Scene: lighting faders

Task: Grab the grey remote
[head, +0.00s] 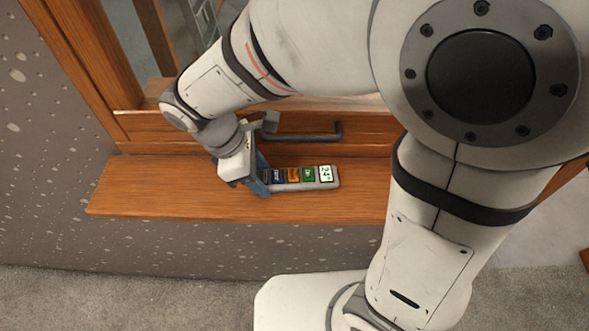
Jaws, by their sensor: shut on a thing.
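The grey remote (330,184) lies along the wooden sill in the head view, with a row of coloured labelled buttons and a white display at its right end. My gripper (260,182) reaches down from the upper left and is shut on the remote's left end. The fingers hide that end of the remote. The remote looks level and at or very near the sill surface; I cannot tell whether it touches.
The wooden sill (150,190) juts from a grey speckled wall (45,150). A dark handle (305,136) on the wooden frame sits just behind the remote. Grey carpet (120,300) lies below. The sill left of my gripper is clear.

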